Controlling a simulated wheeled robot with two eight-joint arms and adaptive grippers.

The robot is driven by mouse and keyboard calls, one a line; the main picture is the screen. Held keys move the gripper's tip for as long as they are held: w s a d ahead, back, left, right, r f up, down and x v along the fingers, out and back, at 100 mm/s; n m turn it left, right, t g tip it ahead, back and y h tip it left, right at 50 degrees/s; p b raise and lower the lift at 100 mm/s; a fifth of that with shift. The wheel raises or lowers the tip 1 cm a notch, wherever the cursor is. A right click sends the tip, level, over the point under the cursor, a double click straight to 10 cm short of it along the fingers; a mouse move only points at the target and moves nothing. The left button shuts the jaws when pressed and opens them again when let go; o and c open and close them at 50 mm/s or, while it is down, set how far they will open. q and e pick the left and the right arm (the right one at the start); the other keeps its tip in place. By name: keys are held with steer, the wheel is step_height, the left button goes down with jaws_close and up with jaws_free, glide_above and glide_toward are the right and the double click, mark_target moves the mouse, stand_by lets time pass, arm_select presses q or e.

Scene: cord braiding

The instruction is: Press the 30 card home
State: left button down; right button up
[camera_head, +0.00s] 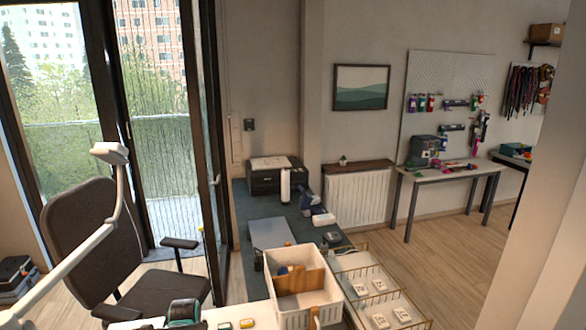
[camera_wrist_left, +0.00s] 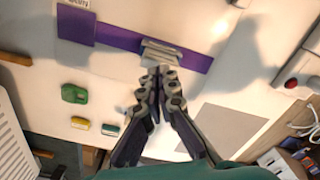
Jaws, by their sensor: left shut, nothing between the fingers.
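In the left wrist view my left gripper (camera_wrist_left: 156,74) is shut and empty, its fingertips together. The tips are just below a small pale grey ridged piece (camera_wrist_left: 162,54) that sits across a purple strip (camera_wrist_left: 130,40) on a white surface. I cannot tell whether the tips touch it. No number is readable on this piece, so I cannot tell whether it is the 30 card. A white label with partly cut lettering (camera_wrist_left: 76,3) shows at the top left edge. My right gripper is in neither view.
A red button (camera_wrist_left: 291,83) is at right. In the head view stand a white basket (camera_head: 300,305) and a wire rack (camera_head: 376,285) with white cards.

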arm_select(q)
steer(key=shift+f+b, duration=1.2)
steer(key=shift+f, duration=0.25)
steer(key=shift+r, duration=0.1)
stand_by(0.4)
steer(key=shift+r+p, duration=2.65)
steer(key=shift+r, duration=1.4)
steer(key=s+d+r+m+t+b, duration=0.4)
steer(key=s+d+r+m+b, duration=0.1)
steer(key=s+r, duration=0.35)
steer(key=s+d+f+m+t+b, duration=0.1)
steer(key=s+d+m+t+b, duration=0.2)
steer(key=s, duration=0.7)
steer(key=shift+d+f+m, duration=0.15)
steer(key=shift+f+m, duration=0.15)
steer(key=shift+m, duration=0.2)
